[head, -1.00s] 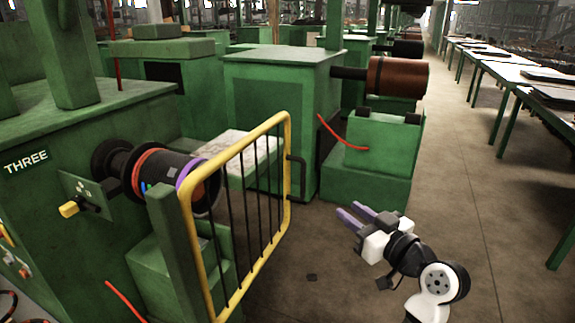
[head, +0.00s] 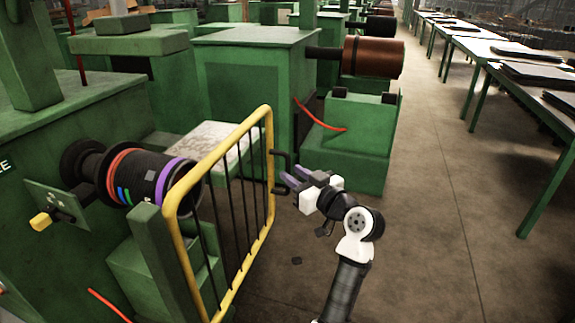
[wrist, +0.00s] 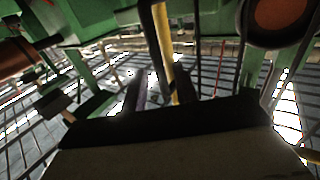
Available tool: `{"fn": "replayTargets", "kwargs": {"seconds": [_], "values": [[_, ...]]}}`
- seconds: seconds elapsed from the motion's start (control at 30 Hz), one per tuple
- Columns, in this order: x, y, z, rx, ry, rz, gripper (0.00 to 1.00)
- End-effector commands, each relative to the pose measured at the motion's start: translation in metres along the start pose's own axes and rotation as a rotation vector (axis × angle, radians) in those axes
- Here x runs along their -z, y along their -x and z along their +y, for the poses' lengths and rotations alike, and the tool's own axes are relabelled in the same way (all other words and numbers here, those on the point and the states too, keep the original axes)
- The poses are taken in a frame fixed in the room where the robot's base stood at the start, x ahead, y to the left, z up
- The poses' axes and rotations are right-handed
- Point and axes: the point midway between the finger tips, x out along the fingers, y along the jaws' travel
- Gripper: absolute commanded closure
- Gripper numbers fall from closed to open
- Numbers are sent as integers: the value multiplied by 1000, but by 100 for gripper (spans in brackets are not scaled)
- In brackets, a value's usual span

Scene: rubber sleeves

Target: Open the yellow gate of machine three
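The yellow gate (head: 268,180), a tubular frame with thin dark bars, stands in front of machine three (head: 35,130), hinged side by a green post (head: 152,250). It appears closed. A black bracket-shaped handle (head: 285,160) sticks out from its right upright. My gripper (head: 288,177) is open, with its two purple-grey fingers apart and pointing left at the handle. The fingertips are very close to the handle; I cannot tell whether they touch it. In the wrist view the gate's yellow upright (wrist: 163,45) shows just beyond the dark, blurred fingers.
Behind the gate is a dark roller (head: 140,178) with red, green, blue and purple sleeves. A yellow-knobbed lever (head: 42,220) is at left. A green machine with a brown roller (head: 373,58) stands behind my gripper. The aisle floor (head: 430,220) is clear; tables (head: 540,100) line the right.

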Motion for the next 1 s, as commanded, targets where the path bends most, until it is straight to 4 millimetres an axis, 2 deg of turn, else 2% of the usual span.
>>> {"fn": "replayTargets", "kwargs": {"seconds": [0.1,0.2,0.57,0.8,1.0], "values": [[2,-18,-1,3,0,0,70],[1,-27,0,1,0,0,70],[0,-32,0,0,1,0,70],[0,-32,0,0,1,0,99],[0,-32,0,0,1,0,100]]}}
